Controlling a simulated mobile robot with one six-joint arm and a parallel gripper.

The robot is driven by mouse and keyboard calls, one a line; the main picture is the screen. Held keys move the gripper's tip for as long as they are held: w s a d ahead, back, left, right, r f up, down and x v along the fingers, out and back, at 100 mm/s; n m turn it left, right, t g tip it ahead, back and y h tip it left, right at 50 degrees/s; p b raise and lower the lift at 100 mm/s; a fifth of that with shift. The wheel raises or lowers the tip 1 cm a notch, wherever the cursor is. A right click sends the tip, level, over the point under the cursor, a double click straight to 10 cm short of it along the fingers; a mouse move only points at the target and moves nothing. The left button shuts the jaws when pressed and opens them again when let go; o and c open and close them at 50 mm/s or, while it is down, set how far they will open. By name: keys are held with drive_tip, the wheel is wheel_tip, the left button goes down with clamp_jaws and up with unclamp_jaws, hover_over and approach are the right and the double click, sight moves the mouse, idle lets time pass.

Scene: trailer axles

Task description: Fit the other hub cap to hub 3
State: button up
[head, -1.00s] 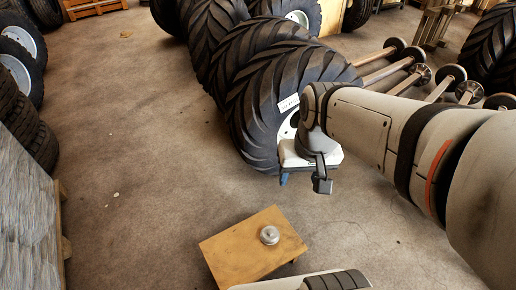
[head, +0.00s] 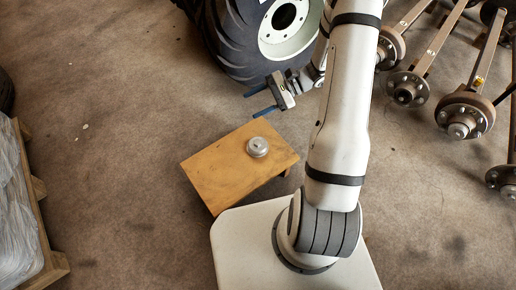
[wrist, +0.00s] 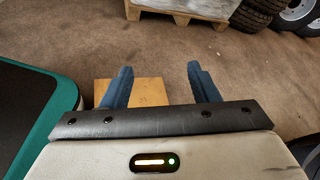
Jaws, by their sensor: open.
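A silver hub cap (head: 257,147) lies on a low wooden stand (head: 222,180) in front of my base. My gripper (head: 260,101) is open and empty, above and beyond the stand, apart from the cap. Its two blue fingers also show in the wrist view (wrist: 160,77), with part of the stand (wrist: 150,91) behind them; the cap does not show there. Hubs sit on axle ends at the right: one with a dark centre (head: 407,89), one with a bright silver centre (head: 464,116), and one at the edge (head: 504,180). No number is readable, so I cannot tell which is hub 3.
A large tyre with a white rim (head: 289,25) stands just beyond my gripper. A wrapped load on a pallet (head: 52,265) is at the left edge. Axle beams (head: 442,40) fill the upper right. The floor left of the stand is clear.

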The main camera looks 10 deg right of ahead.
drive_tip(key=w+d+f+m+t+y+b, duration=0.1)
drive_tip(key=w+d+f+m+t+b, duration=0.2)
drive_tip(key=f, duration=0.7)
drive_tip(key=d+f+m+t+y+b, duration=0.1)
drive_tip(key=f+m+t+b, duration=0.25)
drive_tip(key=f, duration=0.75)
drive_tip(key=m+t+h+b, duration=0.2)
drive_tip(key=m+t+b, duration=0.2)
drive_tip(key=m+t, duration=0.25)
approach(261, 144)
drive_tip(key=shift+g, duration=0.3)
drive_tip(key=x, duration=0.4)
drive_tip(key=shift+w+r, duration=0.35)
drive_tip(key=shift+w, duration=0.1)
drive_tip(key=shift+w+a+f, duration=0.1)
drive_tip(key=shift+f, duration=0.1)
drive_tip(key=x, duration=0.2)
drive_tip(key=b+x, duration=0.1)
drive_tip(key=x, duration=0.1)
drive_tip(key=b+x, duration=0.1)
drive_tip(key=x, duration=0.1)
drive_tip(key=shift+a+f, duration=0.1)
drive_tip(key=shift+f, duration=0.25)
drive_tip(key=shift+w+a+r, duration=0.15)
drive_tip(key=shift+w+a, duration=0.25)
drive_tip(key=shift+a, duration=0.05)
drive_tip(key=shift+c, duration=0.5)
drive_tip(key=c, duration=1.1)
